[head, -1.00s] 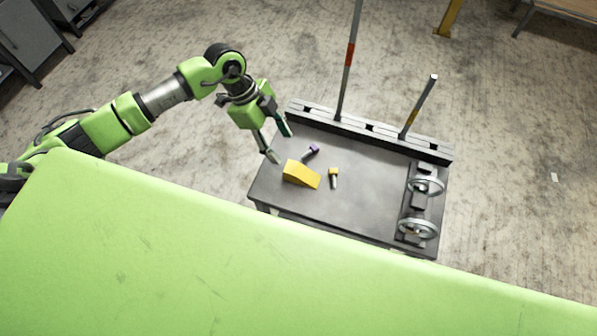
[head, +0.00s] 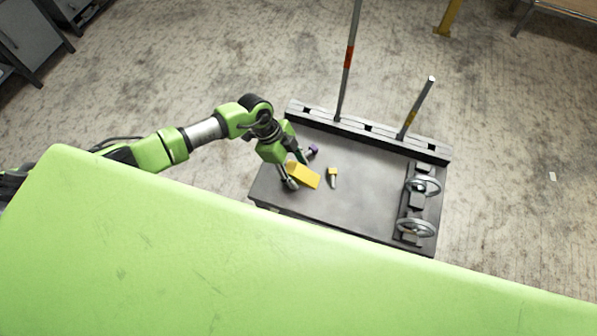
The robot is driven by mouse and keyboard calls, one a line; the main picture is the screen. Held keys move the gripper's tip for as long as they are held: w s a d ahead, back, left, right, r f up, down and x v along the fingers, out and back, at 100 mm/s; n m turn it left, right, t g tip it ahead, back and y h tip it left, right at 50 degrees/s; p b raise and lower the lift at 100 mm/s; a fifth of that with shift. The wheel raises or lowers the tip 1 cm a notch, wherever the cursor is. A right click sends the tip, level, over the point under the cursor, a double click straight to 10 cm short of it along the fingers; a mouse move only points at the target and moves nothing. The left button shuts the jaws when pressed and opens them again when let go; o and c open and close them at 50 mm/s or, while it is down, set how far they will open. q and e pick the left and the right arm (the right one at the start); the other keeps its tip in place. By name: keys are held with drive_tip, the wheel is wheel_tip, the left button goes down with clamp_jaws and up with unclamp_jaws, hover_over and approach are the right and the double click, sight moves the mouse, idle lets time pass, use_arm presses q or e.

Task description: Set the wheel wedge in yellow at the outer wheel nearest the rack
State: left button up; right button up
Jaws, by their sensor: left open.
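The yellow wheel wedge (head: 306,176) lies on the left part of the dark table (head: 360,205). My left gripper (head: 297,172) is open and down at the wedge's left end, with a finger on either side of that end; whether they touch it I cannot tell. My left arm hides part of the wedge. Two grey wheels stand on a dark block at the table's right: one farther back (head: 423,187), one nearer the front (head: 416,229). The slotted black rack (head: 375,133) runs along the back edge. The back wheel is nearer the rack. My right gripper is not in view.
A purple-headed peg (head: 312,151) lies just behind the wedge, close to my gripper. A yellow-headed peg (head: 333,174) lies to its right. Two tall poles, one red-banded (head: 348,60), rise from the rack. The table's middle is clear.

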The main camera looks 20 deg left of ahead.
use_arm(q)
drive_tip(key=c, duration=1.3)
drive_tip(key=shift+c, duration=0.6)
drive_tip(key=shift+r, duration=0.15)
